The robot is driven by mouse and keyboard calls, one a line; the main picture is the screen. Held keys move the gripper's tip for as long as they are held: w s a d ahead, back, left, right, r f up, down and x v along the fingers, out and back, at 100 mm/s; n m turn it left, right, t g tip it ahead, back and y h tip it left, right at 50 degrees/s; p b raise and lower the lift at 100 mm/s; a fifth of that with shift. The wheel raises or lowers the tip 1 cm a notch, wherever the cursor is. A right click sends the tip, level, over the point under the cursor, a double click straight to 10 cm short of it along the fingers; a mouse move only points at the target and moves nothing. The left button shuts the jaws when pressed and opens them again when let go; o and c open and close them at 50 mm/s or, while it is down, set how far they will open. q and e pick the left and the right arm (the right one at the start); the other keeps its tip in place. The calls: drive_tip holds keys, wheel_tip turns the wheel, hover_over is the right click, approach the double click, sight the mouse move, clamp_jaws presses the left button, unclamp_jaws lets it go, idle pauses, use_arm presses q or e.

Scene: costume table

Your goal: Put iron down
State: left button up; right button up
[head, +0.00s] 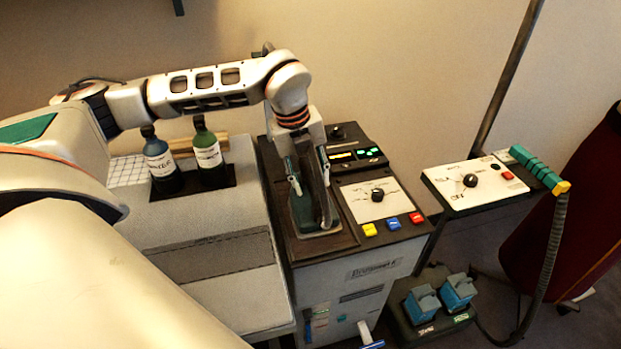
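The iron (303,218), with a dark teal body, stands on the dark top plate of the cabinet in the middle of the head view. My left gripper (311,184) points down directly above it. Its two fingers are spread apart, one on each side of the iron's upper part. The gripper and its fingers hide much of the iron's handle, and contact with the fingers cannot be made out. My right gripper is not in view.
The cabinet (368,272) carries a control panel (365,203) right of the iron. Two dark bottles (208,157) stand at the left, under my arm. A second panel (450,183) with a teal-handled hose (540,168) is at the right. Blue pedals (458,291) sit below.

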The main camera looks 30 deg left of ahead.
sight(301, 198)
use_arm(q)
wheel_tip(301, 198, up, 12)
drive_tip(key=s+a, duration=0.1)
drive_tip(key=shift+s+a, duration=0.3)
drive_tip(key=shift+s, duration=0.1)
idle(0.6)
